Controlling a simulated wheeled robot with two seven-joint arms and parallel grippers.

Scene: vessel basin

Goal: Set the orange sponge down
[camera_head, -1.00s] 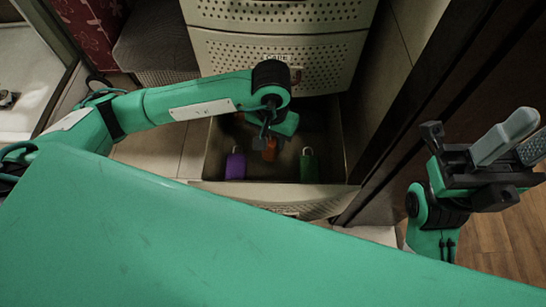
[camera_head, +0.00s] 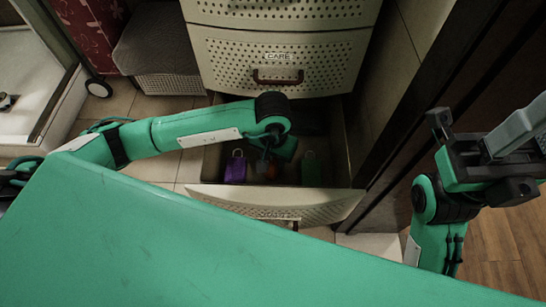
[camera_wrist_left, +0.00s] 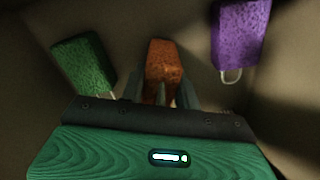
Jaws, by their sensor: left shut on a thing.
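The orange sponge (camera_wrist_left: 164,60) is in the middle of the left wrist view, between the fingers of my left gripper (camera_wrist_left: 160,92). The gripper is shut on it. In the head view my left gripper (camera_head: 266,160) reaches down into the open drawer (camera_head: 275,203), and only a dim bit of the orange sponge (camera_head: 272,172) shows below it. I cannot tell whether the sponge touches the drawer floor. My right gripper (camera_head: 525,130) is at the right edge, away from the drawer, partly cut off; its finger gap is unclear.
In the drawer, a purple sponge (camera_head: 236,168) lies left of my left gripper and a green sponge (camera_head: 312,169) right of it. Both have a loop. A closed drawer labelled CARE (camera_head: 279,57) is above. A dark door frame (camera_head: 400,125) stands at right.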

